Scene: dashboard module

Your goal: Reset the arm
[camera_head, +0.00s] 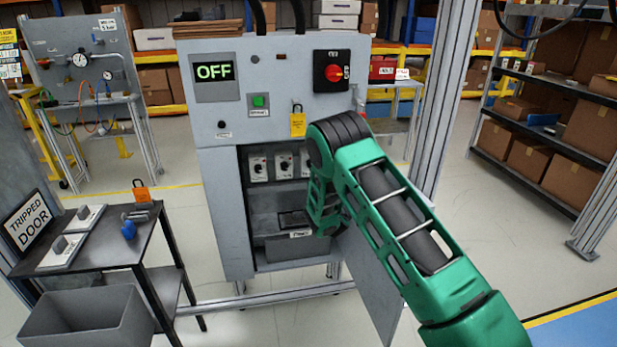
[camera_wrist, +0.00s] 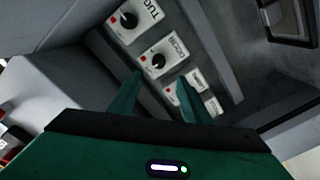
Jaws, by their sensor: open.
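My green arm reaches from the lower right of the head view into the open lower bay of a grey cabinet (camera_head: 219,180). My gripper (camera_wrist: 160,88) shows in the wrist view with its two green fingers apart and nothing between them. It is inside or at the mouth of the bay, in front of a row of white switch modules with black knobs. One module (camera_wrist: 130,18) reads "TUG" and another (camera_wrist: 160,60) reads "DOOR". In the head view the arm hides the gripper and part of the bay. The cabinet display (camera_head: 214,71) reads "OFF".
The cabinet's open door (camera_head: 372,280) hangs beside my arm. Shelving (camera_head: 545,140) stands at right.

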